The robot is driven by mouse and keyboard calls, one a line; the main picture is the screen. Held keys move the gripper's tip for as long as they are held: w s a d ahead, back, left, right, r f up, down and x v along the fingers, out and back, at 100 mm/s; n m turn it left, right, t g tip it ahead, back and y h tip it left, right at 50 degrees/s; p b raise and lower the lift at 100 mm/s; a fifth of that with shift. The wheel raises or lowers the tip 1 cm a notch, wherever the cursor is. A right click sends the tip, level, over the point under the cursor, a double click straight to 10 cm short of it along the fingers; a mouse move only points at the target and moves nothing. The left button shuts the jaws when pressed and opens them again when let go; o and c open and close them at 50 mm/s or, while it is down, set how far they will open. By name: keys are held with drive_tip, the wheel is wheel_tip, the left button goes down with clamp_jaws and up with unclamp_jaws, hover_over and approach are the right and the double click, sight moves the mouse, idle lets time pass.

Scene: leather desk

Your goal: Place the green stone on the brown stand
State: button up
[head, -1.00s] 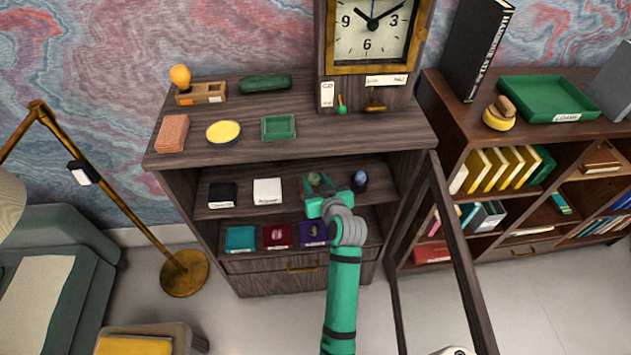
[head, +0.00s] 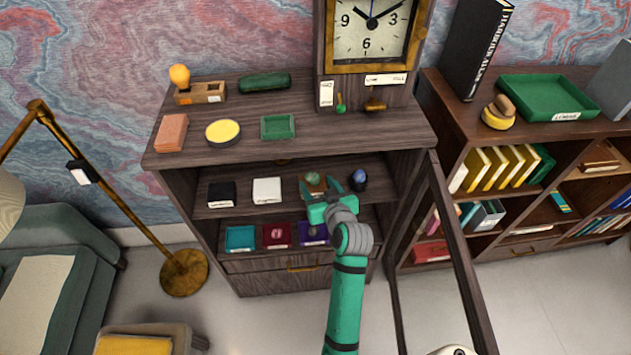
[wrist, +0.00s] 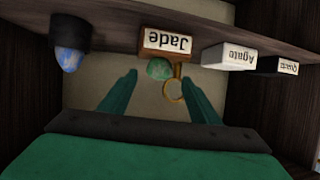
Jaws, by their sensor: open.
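The green stone (head: 313,178) rests on top of the brown stand (head: 317,188), on the middle shelf of the cabinet. In the wrist view, which is upside down, the green stone (wrist: 159,69) shows against the brown stand (wrist: 167,43), whose label reads "Jade". My gripper (head: 321,190) is open in front of the stand. Its two fingers are spread on either side of the stone in the wrist view, and neither appears to touch it. The stone's underside is hidden where it meets the stand.
A blue stone (head: 359,177) on a dark stand is close on the right. A white stand (head: 267,190) and a black stand (head: 222,194) stand empty on the left. A gold ring (wrist: 174,90) shows beside the green stone. An open cabinet door (head: 455,250) stands right of my arm.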

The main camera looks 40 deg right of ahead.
drive_tip(key=v, duration=0.8)
drive_tip(key=shift+s+r, duration=0.15)
drive_tip(key=shift+s, duration=0.15)
drive_tip(key=shift+a, duration=0.15)
drive_tip(key=s+a+f, duration=0.5)
drive_tip(key=a, duration=0.5)
drive_tip(key=s+a+f, duration=0.4)
drive_tip(key=a+f, duration=0.1)
drive_tip(key=a, duration=0.6)
drive_tip(key=s+a+r+n+t+y, duration=0.1)
drive_tip(key=s+a+r+n+y, duration=0.1)
drive_tip(key=s+a, duration=0.4)
drive_tip(key=s+a+r+n+t+y, duration=0.1)
drive_tip(key=s+a+r+n+y, duration=0.1)
drive_tip(key=s+a, duration=0.5)
drive_tip(key=s+r, duration=0.1)
drive_tip(key=s, duration=0.2)
drive_tip(key=shift+s+r+t+y, duration=0.3)
drive_tip(key=shift+r, duration=0.05)
